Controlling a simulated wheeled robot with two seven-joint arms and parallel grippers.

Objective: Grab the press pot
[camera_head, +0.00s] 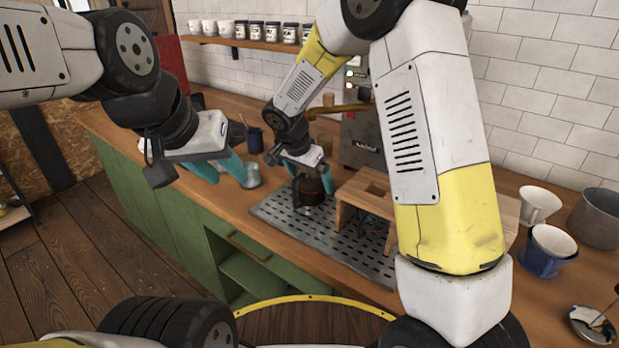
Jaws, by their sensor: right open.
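The press pot (307,194), dark with a metal base, stands upright on the perforated grey drip tray (277,212). My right gripper (309,174) points down over the pot. Its teal fingers are apart, one on each side of the pot's top; I cannot tell whether they touch it. Part of the pot's upper end is hidden by the gripper. My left gripper (226,175) is over the counter to the left, its teal fingers apart and nothing seen between them, close to a small metal pitcher (252,176).
A wooden stand (352,189) is on the tray, just right of the pot. A grey machine (362,140) stands behind. White and blue drippers (541,203) and a metal canister (597,217) are at the right. A dark blue cup (255,140) stands farther back.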

